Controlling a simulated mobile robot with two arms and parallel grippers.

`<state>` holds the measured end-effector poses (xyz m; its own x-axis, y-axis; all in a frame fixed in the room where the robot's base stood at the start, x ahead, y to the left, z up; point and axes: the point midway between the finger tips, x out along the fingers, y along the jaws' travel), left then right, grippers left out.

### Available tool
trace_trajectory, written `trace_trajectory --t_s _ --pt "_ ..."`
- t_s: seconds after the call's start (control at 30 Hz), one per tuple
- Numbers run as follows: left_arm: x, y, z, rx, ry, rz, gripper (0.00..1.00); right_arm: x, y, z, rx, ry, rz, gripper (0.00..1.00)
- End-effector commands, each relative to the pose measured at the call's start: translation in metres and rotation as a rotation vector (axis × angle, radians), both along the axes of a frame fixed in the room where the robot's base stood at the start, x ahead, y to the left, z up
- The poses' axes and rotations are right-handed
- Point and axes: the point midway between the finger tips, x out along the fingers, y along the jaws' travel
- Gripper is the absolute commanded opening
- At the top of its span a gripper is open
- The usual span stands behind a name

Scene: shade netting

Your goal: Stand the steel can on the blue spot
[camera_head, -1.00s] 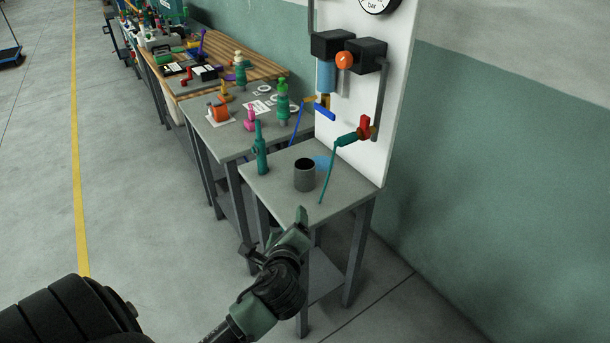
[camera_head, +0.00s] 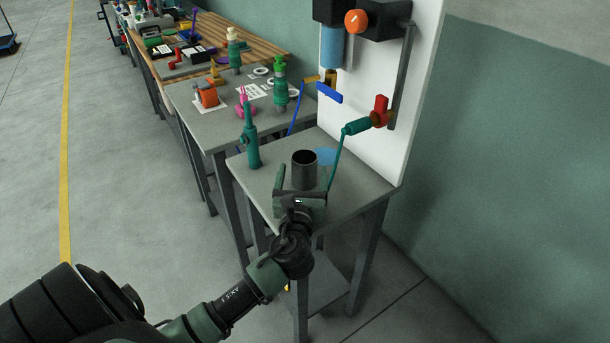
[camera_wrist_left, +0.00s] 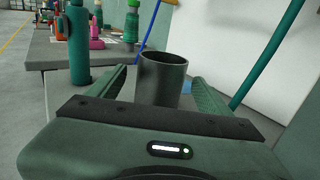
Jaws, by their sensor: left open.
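The steel can (camera_head: 304,172) stands upright on the small grey table, its dark open top facing up. It also shows in the left wrist view (camera_wrist_left: 162,82), between my two green fingers. The blue spot (camera_head: 326,156) lies on the table behind and to the right of the can, partly hidden by it; a bit of it shows in the left wrist view (camera_wrist_left: 187,87). My left gripper (camera_head: 303,184) is open, with its fingers on either side of the can's lower part. Whether they touch it I cannot tell. My right gripper is not in view.
A teal bottle-like tool (camera_head: 251,146) stands left of the can. A white panel (camera_head: 400,140) rises behind. The small table (camera_head: 352,192) is clear at its right front.

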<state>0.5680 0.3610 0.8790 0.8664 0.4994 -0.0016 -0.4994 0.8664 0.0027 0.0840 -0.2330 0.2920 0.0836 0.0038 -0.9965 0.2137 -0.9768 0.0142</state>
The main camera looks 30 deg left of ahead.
Motion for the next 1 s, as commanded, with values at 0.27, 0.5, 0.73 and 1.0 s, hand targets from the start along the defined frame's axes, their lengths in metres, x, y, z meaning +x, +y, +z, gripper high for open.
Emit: trace_trajectory --t_s 0.27,0.5,0.73,1.0 --pt "0.031 0.017 0.005 -0.002 -0.001 0.003 0.80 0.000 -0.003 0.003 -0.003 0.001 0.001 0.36" --pt "0.057 0.031 0.004 -0.002 0.000 0.001 0.80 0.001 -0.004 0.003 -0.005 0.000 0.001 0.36" --pt "0.059 0.033 0.003 -0.003 0.001 0.001 0.80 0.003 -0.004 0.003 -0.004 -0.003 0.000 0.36" --pt "0.059 0.032 0.003 -0.003 0.001 0.001 0.13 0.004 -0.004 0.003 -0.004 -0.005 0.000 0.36"
